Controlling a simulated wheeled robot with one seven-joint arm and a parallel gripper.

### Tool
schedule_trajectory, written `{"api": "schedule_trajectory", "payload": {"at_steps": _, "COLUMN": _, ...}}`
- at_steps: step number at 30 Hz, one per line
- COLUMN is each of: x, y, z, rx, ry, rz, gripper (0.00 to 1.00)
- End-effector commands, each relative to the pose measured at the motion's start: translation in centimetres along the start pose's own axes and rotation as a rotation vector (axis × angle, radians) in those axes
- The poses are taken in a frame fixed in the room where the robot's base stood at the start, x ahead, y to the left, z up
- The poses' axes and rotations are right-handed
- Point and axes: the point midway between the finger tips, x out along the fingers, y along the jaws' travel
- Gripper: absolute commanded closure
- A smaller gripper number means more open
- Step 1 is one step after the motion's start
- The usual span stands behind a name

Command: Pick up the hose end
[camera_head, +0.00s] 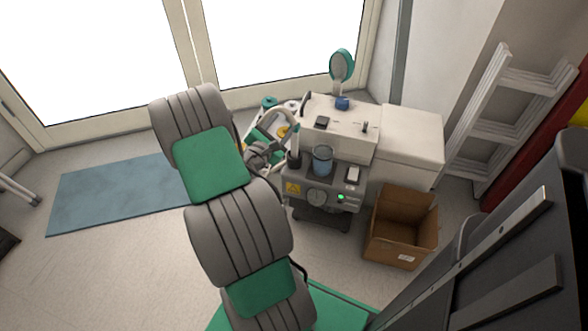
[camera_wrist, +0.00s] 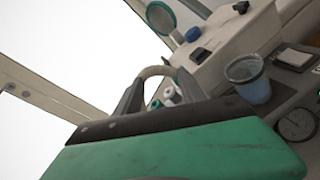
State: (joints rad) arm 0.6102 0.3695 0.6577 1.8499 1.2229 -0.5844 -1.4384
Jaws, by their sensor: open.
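A pale curved hose (camera_head: 293,118) arches at the left side of the compressor unit, just beyond my gripper (camera_head: 272,151). In the wrist view, the pale curve (camera_wrist: 156,71) shows between and beyond the tips of my gripper (camera_wrist: 160,84). I cannot make out clearly which part is the hose end; it may be hidden by the fingers. The two grey fingers stand apart, and nothing is clearly held between them. I cannot tell whether they touch the hose. The grey compressor unit (camera_head: 328,184) has a blue cup (camera_head: 322,160) on its ledge.
A white cabinet (camera_head: 411,138) stands right of the unit. An open cardboard box (camera_head: 400,229) is on the floor in front of it. A ladder (camera_head: 494,120) leans at the right wall. A round green-rimmed mirror (camera_head: 342,66) rises behind. A blue mat (camera_head: 118,193) lies on clear floor at left.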

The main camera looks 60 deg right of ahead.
Motion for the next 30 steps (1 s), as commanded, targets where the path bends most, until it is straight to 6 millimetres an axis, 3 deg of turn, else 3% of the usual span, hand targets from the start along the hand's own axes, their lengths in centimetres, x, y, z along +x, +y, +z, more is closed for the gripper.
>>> {"api": "schedule_trajectory", "payload": {"at_steps": 1, "x": 1.3, "y": -3.3, "z": -2.9, "rx": -0.174, "ry": -0.038, "rz": 0.037, "gripper": 0.53}}
{"api": "schedule_trajectory", "payload": {"at_steps": 3, "x": 1.9, "y": -4.6, "z": -3.8, "rx": -0.364, "ry": -0.072, "rz": 0.088, "gripper": 0.53}}
{"api": "schedule_trajectory", "payload": {"at_steps": 7, "x": 2.5, "y": -5.5, "z": -4.6, "rx": -0.537, "ry": -0.097, "rz": 0.133, "gripper": 0.53}}
{"api": "schedule_trajectory", "payload": {"at_steps": 14, "x": 5.3, "y": -5.0, "z": -4.4, "rx": -0.555, "ry": -0.100, "rz": 0.139, "gripper": 0.53}}
{"api": "schedule_trajectory", "payload": {"at_steps": 21, "x": 9.3, "y": -4.6, "z": -4.2, "rx": -0.552, "ry": -0.100, "rz": 0.139, "gripper": 0.53}}
{"api": "schedule_trajectory", "payload": {"at_steps": 30, "x": 9.8, "y": -4.4, "z": -4.2, "rx": -0.554, "ry": -0.098, "rz": 0.141, "gripper": 0.55}}
